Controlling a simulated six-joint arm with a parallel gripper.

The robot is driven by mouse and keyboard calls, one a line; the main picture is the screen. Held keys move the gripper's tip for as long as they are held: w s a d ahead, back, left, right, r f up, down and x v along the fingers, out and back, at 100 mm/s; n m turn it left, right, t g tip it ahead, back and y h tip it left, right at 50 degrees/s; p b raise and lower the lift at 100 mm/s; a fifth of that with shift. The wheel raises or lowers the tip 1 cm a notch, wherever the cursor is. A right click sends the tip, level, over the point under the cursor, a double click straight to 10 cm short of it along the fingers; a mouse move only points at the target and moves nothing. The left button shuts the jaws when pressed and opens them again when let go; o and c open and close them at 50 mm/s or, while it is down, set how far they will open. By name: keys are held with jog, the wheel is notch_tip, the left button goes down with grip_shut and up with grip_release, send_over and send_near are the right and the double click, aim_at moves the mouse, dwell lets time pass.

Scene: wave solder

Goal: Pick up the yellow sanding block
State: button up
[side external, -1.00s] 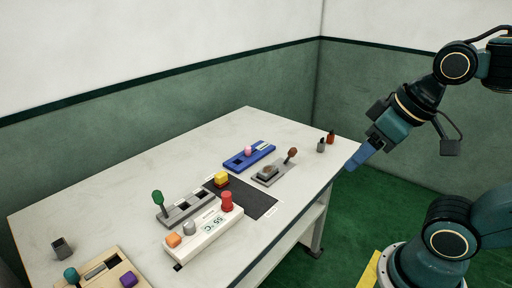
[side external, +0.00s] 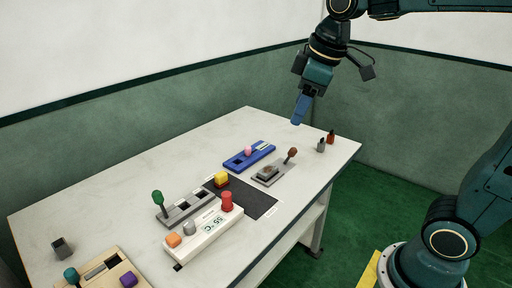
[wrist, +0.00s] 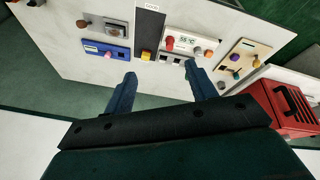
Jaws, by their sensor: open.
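The yellow sanding block (side external: 221,179) sits at the far-left edge of a dark mat (side external: 250,196) on the white table. It also shows in the wrist view as a small yellow block (wrist: 146,56), ahead of my gripper and between the lines of its fingers. My gripper (side external: 297,121) is in the air above the far right part of the table, well apart from the block. In the wrist view its two blue fingers (wrist: 161,82) are spread, with nothing between them.
A blue fixture (side external: 238,161) with a pink knob and a grey fixture with a brown-knobbed lever (side external: 292,152) stand right of the block. A white 55 °C panel (side external: 205,238) with a red knob and a grey green-knobbed fixture (side external: 187,209) stand nearer. The table's left far area is clear.

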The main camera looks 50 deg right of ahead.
jog(key=w+f+n+g, duration=0.1)
jog(key=w+f+n, duration=0.15)
jog(key=w, duration=0.75)
jog(key=n+g, duration=0.3)
jog(key=n, duration=0.7)
send_over(222, 173)
notch_tip(222, 173, down, 19)
jog(key=shift+s+a+f, duration=0.1)
jog(key=shift+s+f, duration=0.05)
jog(key=shift+f, duration=0.05)
jog(key=shift+f, duration=0.1)
jog(key=shift+f, duration=4.2)
jog(key=shift+f, duration=2.55)
